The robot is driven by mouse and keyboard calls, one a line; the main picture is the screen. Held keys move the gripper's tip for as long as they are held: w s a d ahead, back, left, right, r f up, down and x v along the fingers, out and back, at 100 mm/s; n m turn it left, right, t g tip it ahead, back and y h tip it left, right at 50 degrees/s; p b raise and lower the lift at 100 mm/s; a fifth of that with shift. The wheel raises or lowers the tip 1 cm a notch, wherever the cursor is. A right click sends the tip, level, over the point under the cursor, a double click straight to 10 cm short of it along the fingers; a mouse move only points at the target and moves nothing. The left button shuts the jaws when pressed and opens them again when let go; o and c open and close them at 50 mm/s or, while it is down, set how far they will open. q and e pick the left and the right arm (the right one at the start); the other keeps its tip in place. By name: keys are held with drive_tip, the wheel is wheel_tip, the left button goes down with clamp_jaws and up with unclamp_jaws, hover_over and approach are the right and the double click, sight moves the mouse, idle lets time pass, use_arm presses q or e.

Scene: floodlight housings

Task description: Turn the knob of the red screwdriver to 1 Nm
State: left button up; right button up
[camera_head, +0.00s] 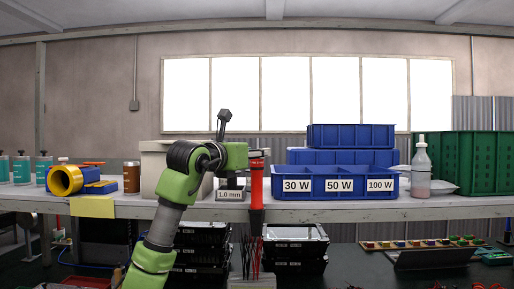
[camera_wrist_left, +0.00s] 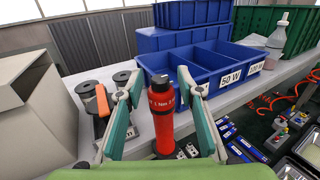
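The red screwdriver (camera_head: 257,184) stands upright at the front edge of the shelf, with a dark lower part below it. In the left wrist view the red screwdriver (camera_wrist_left: 162,125) has a dark top and white marks; "1 Nm" and the start of a "2" can be read. My left gripper (camera_wrist_left: 160,84) is open, with one finger on each side of the screwdriver's upper part and visible gaps beside it. In the head view my left gripper (camera_head: 258,153) is at the screwdriver's top. My right gripper is not in view.
Blue bins (camera_head: 348,170) labelled 30 W, 50 W and 100 W stand right of the screwdriver on the shelf (camera_head: 330,211). A grey-white box (camera_head: 155,165) and a stand labelled 1.0 mm (camera_head: 230,194) are to its left. Black trays (camera_head: 295,247) and red and black wires (camera_head: 250,258) lie below.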

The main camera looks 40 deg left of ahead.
use_arm(q)
drive_tip(key=shift+x, duration=0.8)
clamp_jaws()
drive_tip(key=shift+m+h+p, duration=0.3)
drive_tip(key=shift+h+p, duration=0.1)
drive_tip(key=m+h, duration=0.1)
drive_tip(key=h+p, duration=0.1)
drive_tip(key=shift+a+r+m+h, duration=0.1)
drive_tip(key=shift+a+m+h, duration=0.05)
drive_tip(key=shift+m+h, duration=0.25)
drive_tip(key=m+g+h+p, duration=0.1)
drive_tip(key=m+h+p, duration=0.1)
drive_tip(key=h+p, duration=0.1)
drive_tip(key=m+h+p, duration=0.2)
drive_tip(key=h+p, duration=0.1)
drive_tip(key=p, duration=0.2)
drive_tip(key=m+g+h+p, duration=0.1)
drive_tip(key=m+h+p, duration=0.1)
drive_tip(key=h+p, duration=0.2)
drive_tip(key=shift+r+m+g+p, duration=0.2)
drive_tip(key=shift+m+g+p, duration=0.1)
drive_tip(key=shift+p, duration=0.05)
drive_tip(key=shift+f+m+g+h+p, duration=0.25)
drive_tip(key=shift+m+g+h+p, duration=0.6)
drive_tip(key=shift+p, duration=1.8)
drive_tip(key=shift+f+m+h+p, duration=0.15)
drive_tip(key=shift+m+h+p, duration=0.1)
drive_tip(key=shift+h+p, duration=0.3)
